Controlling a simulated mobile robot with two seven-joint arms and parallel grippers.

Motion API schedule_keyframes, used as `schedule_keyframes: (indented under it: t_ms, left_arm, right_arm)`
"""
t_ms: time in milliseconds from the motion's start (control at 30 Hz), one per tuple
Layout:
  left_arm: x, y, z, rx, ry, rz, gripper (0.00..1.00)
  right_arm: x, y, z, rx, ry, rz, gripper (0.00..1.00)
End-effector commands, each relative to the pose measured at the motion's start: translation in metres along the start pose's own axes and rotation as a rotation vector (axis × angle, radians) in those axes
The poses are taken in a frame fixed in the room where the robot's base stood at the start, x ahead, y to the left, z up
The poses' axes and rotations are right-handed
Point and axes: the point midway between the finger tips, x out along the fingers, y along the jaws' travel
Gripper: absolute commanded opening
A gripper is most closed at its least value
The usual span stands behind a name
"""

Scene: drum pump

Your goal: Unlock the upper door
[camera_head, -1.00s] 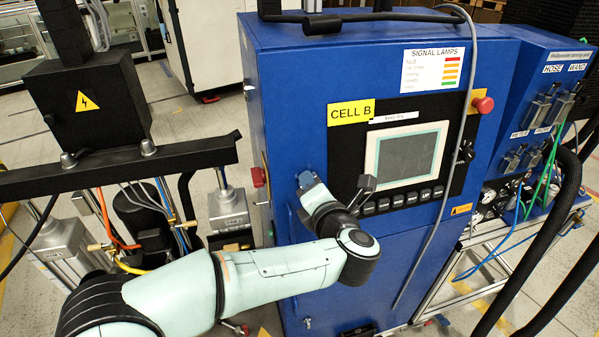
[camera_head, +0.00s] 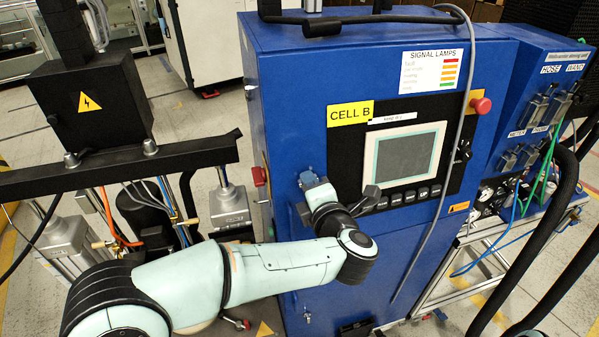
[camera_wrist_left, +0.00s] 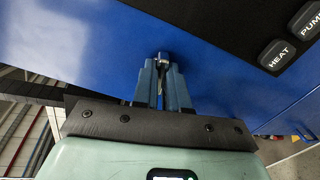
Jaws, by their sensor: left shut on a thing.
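The blue cabinet front (camera_head: 290,120) carries a yellow CELL B label and a panel with a grey screen. My left gripper (camera_head: 309,182) is at the left side of this front, left of the button row. In the left wrist view, its two blue-grey fingers (camera_wrist_left: 162,64) are shut on a small metallic lock piece (camera_wrist_left: 163,56) at the blue door surface (camera_wrist_left: 120,40). The fingers hide most of this piece, so I cannot tell how it is turned. My right gripper is not in view.
The button row (camera_head: 405,196) sits just right of my left gripper. A grey cable (camera_head: 440,205) hangs down the cabinet front. A red emergency button (camera_head: 481,105) is at the upper right. A black bar (camera_head: 120,165) with cylinders and hoses stands on the left.

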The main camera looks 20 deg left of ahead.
Motion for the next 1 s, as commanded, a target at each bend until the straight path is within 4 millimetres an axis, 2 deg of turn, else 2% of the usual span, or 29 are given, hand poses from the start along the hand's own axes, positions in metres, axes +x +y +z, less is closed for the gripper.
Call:
schedule_keyframes:
  t_ms: [467, 800, 1000]
  left_arm:
    - [0.000, 0.001, 0.000, 0.052, 0.001, 0.002, 0.00]
    - [0.001, 0.002, 0.000, 0.211, 0.001, 0.002, 0.00]
    - [0.001, 0.001, 0.000, 0.235, 0.001, 0.002, 0.00]
  right_arm:
    - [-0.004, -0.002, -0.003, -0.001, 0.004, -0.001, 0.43]
    - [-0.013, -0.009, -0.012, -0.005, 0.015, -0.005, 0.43]
    - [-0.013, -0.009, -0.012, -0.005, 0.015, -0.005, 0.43]
